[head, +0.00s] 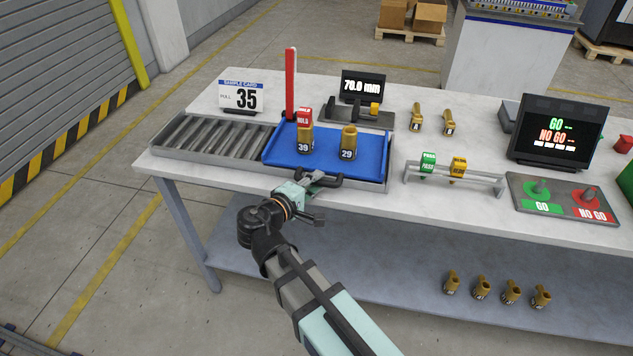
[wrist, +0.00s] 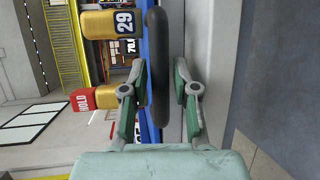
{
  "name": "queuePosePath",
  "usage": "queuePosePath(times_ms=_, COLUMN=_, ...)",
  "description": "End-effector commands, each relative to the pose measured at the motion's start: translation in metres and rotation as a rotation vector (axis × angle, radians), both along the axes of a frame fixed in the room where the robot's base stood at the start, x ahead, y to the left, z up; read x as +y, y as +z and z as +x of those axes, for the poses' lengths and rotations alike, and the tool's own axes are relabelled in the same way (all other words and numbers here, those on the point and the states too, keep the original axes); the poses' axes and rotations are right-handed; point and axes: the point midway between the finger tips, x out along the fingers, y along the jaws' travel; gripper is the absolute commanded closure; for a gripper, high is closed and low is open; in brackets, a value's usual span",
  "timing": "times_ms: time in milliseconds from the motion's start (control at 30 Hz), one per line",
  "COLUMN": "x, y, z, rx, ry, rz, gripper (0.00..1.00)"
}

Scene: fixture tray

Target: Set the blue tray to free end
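The blue tray (head: 372,168) sits at the right end of a grey roller track, with bare rollers (head: 205,138) to its left. Brass fittings 39 (head: 305,140) and 29 (head: 348,146) stand on it; a red HOLD cap sits on 39. A dark bar handle (head: 332,183) runs along the tray's front side. My gripper (head: 314,181) is at this handle. In the wrist view, the handle (wrist: 158,60) lies between the two spread fingers (wrist: 153,85), with a gap visible on each side. Contact cannot be seen.
A red upright post (head: 291,85) stands behind the tray. A sample card reading 35 (head: 240,96) is at back left, and a 70.0 mm gauge (head: 362,88) behind. A PASS/REWORK rack (head: 455,180) and GO/NO GO panel (head: 565,198) lie to the right.

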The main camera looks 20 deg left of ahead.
Motion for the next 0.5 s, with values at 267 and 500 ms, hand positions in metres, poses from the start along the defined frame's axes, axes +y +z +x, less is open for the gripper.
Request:
queuePosePath(times_ms=267, x=0.015, y=0.009, z=-0.045, rx=0.0, ry=0.004, rz=0.0, gripper=0.71)
queuePosePath(times_ms=500, x=0.028, y=0.017, z=-0.084, rx=0.0, ry=0.001, rz=0.0, gripper=0.71)
